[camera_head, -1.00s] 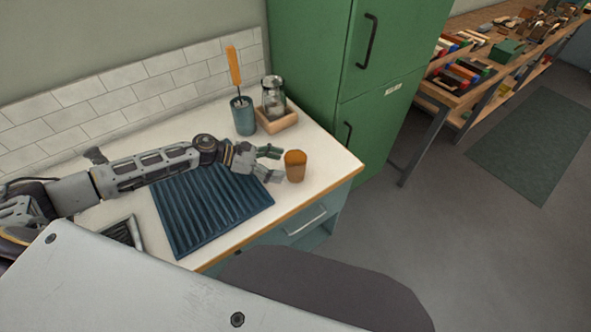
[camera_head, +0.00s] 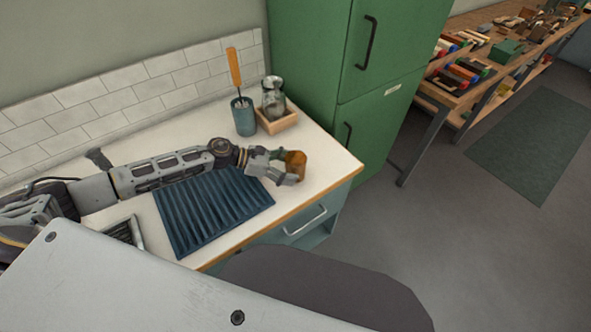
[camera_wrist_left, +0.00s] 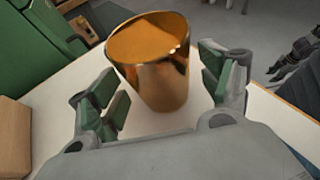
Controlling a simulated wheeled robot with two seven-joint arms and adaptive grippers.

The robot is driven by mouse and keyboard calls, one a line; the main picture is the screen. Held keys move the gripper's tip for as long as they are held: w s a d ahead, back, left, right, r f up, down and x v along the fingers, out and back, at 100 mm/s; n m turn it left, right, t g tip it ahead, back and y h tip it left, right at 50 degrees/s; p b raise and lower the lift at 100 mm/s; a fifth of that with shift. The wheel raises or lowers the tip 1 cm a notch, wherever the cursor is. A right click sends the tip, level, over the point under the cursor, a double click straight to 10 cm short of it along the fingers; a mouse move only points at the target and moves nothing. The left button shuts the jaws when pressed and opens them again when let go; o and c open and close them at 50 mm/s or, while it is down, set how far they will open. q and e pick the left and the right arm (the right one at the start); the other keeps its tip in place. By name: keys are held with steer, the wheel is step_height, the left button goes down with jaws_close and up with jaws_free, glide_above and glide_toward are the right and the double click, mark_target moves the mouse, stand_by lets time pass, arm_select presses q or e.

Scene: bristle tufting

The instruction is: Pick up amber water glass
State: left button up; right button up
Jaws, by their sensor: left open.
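The amber water glass (camera_head: 294,163) stands near the right end of the white counter (camera_head: 325,160). My left gripper (camera_head: 283,168) is at the glass, reaching in from the left. In the left wrist view the glass (camera_wrist_left: 155,65) stands upright between the two green-padded fingers (camera_wrist_left: 163,92). The fingers are spread, with a gap to the glass on the left side; contact on the right side is unclear. In the head view the gripper hides part of the glass.
A dark blue ribbed drying mat (camera_head: 212,207) lies under and in front of my left arm. A green cabinet (camera_head: 335,70) rises at the back right.

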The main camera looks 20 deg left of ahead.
arm_select(q)
steer(key=shift+w+d+f, duration=0.1)
steer(key=shift+w+d, duration=0.05)
steer(key=shift+d, duration=0.25)
steer(key=shift+w+d+f, duration=0.2)
steer(key=shift+d+f, duration=0.05)
steer(key=shift+d, duration=0.25)
steer(key=shift+d+f, duration=0.1)
steer(key=shift+d, duration=0.05)
arm_select(e)
steer(key=shift+w+a+r, duration=0.2)
steer(key=shift+a, duration=0.2)
steer(key=shift+d, duration=0.2)
